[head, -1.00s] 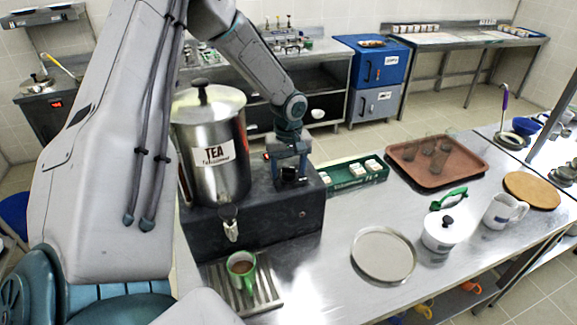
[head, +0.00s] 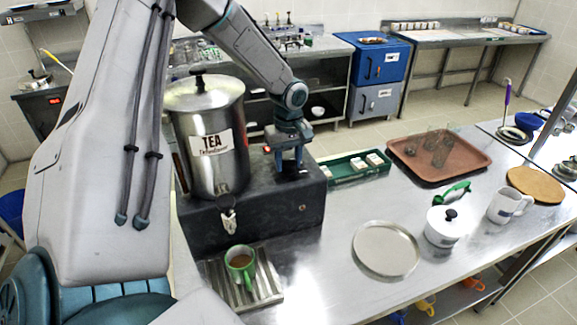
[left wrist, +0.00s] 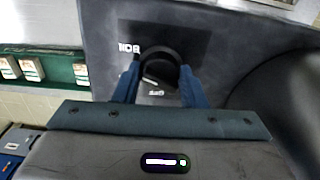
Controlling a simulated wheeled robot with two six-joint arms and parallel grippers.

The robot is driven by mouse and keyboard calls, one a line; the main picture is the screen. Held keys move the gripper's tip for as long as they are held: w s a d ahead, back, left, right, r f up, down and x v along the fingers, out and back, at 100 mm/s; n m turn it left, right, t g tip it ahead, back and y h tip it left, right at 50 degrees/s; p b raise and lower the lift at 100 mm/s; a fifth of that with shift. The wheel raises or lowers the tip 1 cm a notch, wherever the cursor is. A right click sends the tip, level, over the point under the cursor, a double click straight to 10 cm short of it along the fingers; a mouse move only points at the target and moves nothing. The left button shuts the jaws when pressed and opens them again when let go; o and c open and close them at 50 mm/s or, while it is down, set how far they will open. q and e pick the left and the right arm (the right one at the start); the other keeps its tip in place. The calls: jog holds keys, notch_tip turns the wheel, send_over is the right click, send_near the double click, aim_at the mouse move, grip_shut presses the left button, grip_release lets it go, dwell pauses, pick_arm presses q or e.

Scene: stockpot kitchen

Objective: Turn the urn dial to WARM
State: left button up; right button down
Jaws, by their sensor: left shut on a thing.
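The tea urn (head: 208,125) is a steel pot with a black-knobbed lid and a TEA label, standing on a dark base box (head: 252,212). My left gripper (head: 289,172) points down onto the top of this base, right of the pot. In the left wrist view the round black dial (left wrist: 160,64) sits between its two blue fingers, which are shut on it. A pale mark shows on the dial. White lettering lies beside and below the dial, partly hidden and too small to read surely. My right gripper is not in view.
A green mug (head: 240,264) of brown drink stands on the drip grate under the tap (head: 228,218). A green box (head: 345,172) of white packets lies right of the base. A round tray (head: 386,248), a white pot (head: 443,228) and a brown tray (head: 458,165) are further right.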

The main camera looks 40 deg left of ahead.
pick_arm(q)
jog(key=n+b, duration=0.2)
jog(key=b, duration=0.1)
jog(key=shift+f+n, duration=0.2)
jog(key=shift+n, duration=0.2)
jog(key=shift+n+b, duration=0.6)
jog(key=shift+n, duration=0.2)
jog(key=n+b, duration=0.1)
jog(key=n, duration=0.1)
jog(key=shift+r+n, duration=0.15)
jog(key=shift+n, duration=0.15)
jog(key=shift+n+b, duration=0.6)
jog(key=shift+n, duration=0.3)
jog(key=shift+r+n, duration=0.1)
jog(key=shift+n, duration=0.4)
jog(key=shift+w, duration=0.1)
jog(key=o, duration=1)
